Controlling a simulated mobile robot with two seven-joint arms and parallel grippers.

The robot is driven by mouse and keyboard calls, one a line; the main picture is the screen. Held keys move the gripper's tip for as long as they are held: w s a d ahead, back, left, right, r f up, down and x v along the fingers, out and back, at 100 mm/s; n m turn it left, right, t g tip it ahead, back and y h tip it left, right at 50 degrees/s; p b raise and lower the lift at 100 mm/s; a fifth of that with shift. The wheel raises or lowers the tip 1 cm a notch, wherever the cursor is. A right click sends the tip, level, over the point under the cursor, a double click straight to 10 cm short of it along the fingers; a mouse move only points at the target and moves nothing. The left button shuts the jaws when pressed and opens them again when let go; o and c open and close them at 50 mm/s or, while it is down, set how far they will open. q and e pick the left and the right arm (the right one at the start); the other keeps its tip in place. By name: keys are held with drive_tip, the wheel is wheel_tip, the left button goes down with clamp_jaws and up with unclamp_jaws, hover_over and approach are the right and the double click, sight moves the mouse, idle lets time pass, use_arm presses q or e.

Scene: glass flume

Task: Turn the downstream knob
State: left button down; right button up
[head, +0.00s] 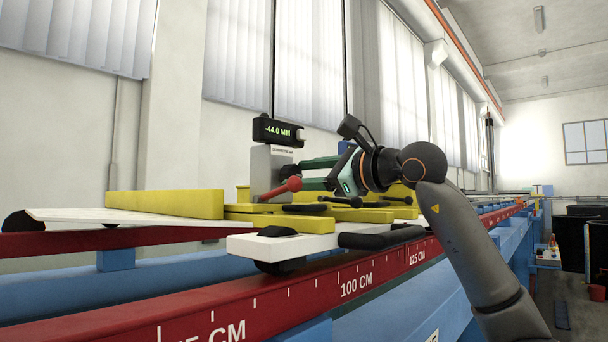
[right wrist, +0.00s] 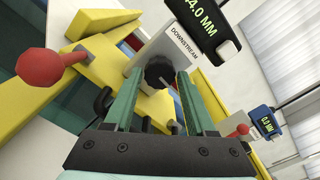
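The downstream knob is a black ribbed knob (right wrist: 160,72) on a pale upright plate (right wrist: 142,60) labelled DOWNSTREAM in the right wrist view. My right gripper (head: 304,174) points left at the plate. In the right wrist view its two green fingers (right wrist: 160,80) are open, one on each side of the knob, with visible gaps. I cannot tell how far the tips overlap it in depth. A black display (head: 278,132) above the plate reads -44.0 MM. My left gripper is not in view.
A red-balled lever (head: 293,184) stands close to the right gripper's fingers. Yellow bars (head: 165,204) and black-handled levers (head: 342,201) surround the plate. A red rail with a CM scale (head: 330,286) runs along the front. Another display (right wrist: 265,123) shows in the right wrist view.

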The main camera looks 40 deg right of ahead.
clamp_jaws()
drive_tip(key=shift+m, duration=0.8)
drive_tip(key=shift+o, duration=2)
unclamp_jaws()
drive_tip(key=s+d+b, duration=0.1)
drive_tip(key=s, duration=1.1)
drive_tip(key=shift+s, duration=0.3)
